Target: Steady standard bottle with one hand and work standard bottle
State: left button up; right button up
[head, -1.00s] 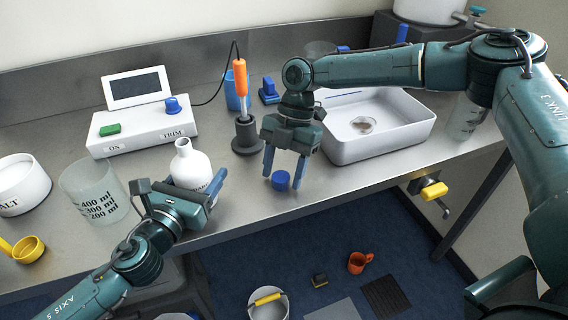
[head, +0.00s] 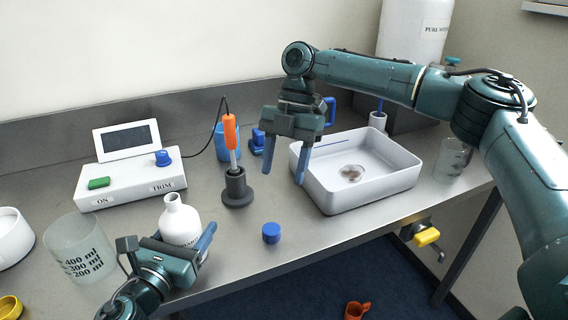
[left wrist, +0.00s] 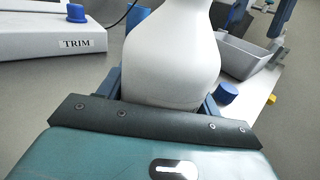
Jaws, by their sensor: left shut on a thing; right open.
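The standard bottle (head: 181,222) is white, upright and uncapped on the bench. My left gripper (head: 196,240) is shut around its lower body; the left wrist view shows the bottle (left wrist: 172,55) between the fingers. A blue cap (head: 271,233) lies on the bench to the right of the bottle, and it also shows in the left wrist view (left wrist: 227,93). My right gripper (head: 286,172) is open and empty, raised above the bench beyond the cap, with its fingers pointing down.
An orange-handled probe (head: 231,135) stands in a dark holder (head: 237,190) behind the bottle. A meter box (head: 130,182) is at left, beside a beaker (head: 80,250). A white tray (head: 385,195) stands at right. The bench's front edge is close to the cap.

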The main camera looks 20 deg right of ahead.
pick_arm(q)
jog(key=o, duration=1.1)
jog(key=shift+o, duration=0.2)
